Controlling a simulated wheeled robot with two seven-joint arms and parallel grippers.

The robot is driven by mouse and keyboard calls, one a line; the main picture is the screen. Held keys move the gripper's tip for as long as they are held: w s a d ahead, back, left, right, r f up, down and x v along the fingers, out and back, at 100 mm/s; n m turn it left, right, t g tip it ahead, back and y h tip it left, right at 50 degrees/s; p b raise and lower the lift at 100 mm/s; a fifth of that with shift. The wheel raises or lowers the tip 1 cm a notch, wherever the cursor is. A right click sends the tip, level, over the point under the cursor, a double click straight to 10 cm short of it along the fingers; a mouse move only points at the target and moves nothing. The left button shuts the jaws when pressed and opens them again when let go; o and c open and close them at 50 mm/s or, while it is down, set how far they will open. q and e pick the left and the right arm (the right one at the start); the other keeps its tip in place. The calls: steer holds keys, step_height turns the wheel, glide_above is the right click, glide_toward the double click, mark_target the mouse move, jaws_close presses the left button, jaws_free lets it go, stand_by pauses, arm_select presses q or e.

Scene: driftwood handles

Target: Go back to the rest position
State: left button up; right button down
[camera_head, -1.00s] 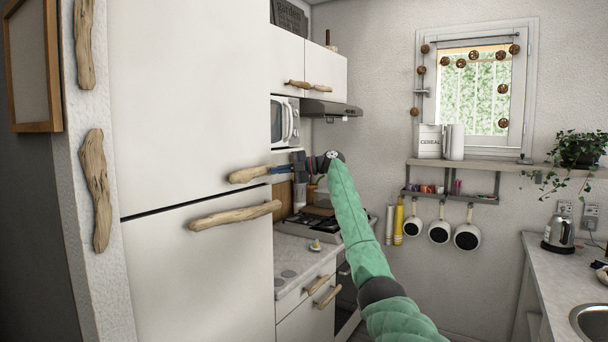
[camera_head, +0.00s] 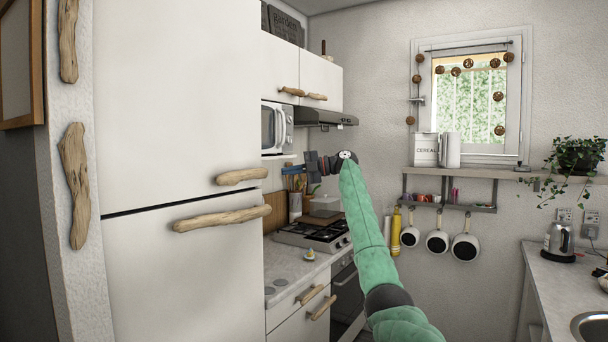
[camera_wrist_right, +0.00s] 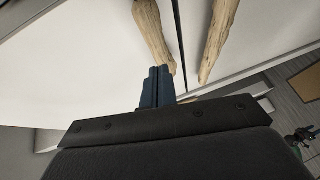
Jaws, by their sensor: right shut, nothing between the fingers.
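The upper handle (camera_wrist_right: 152,35) and the lower handle (camera_wrist_right: 217,40) show beyond the fingers there. The lower driftwood handle (camera_head: 228,219) is also in the head view. Both fridge doors look closed. My left gripper is in neither view.
Behind my right arm are the gas hob (camera_head: 318,234) and a worktop (camera_head: 290,272). A microwave (camera_head: 277,127) and range hood (camera_head: 325,117) are above. A shelf (camera_head: 480,170) with hanging pans is on the back wall. A kettle (camera_head: 560,240) stands on the right counter.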

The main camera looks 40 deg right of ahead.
arm_select(q)
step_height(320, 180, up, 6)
steer(key=b, duration=0.1)
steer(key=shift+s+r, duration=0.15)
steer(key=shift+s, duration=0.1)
arm_select(e)
steer(key=shift+s+d+r, duration=0.1)
steer(key=shift+s+d, duration=0.3)
steer(key=shift+d, duration=0.3)
steer(key=shift+s+d+r, duration=0.1)
steer(key=shift+s+d, duration=0.25)
steer(key=shift+d, duration=0.4)
steer(key=shift+s+d+r, duration=0.1)
steer(key=shift+s+d, duration=0.3)
steer(key=shift+d, duration=0.3)
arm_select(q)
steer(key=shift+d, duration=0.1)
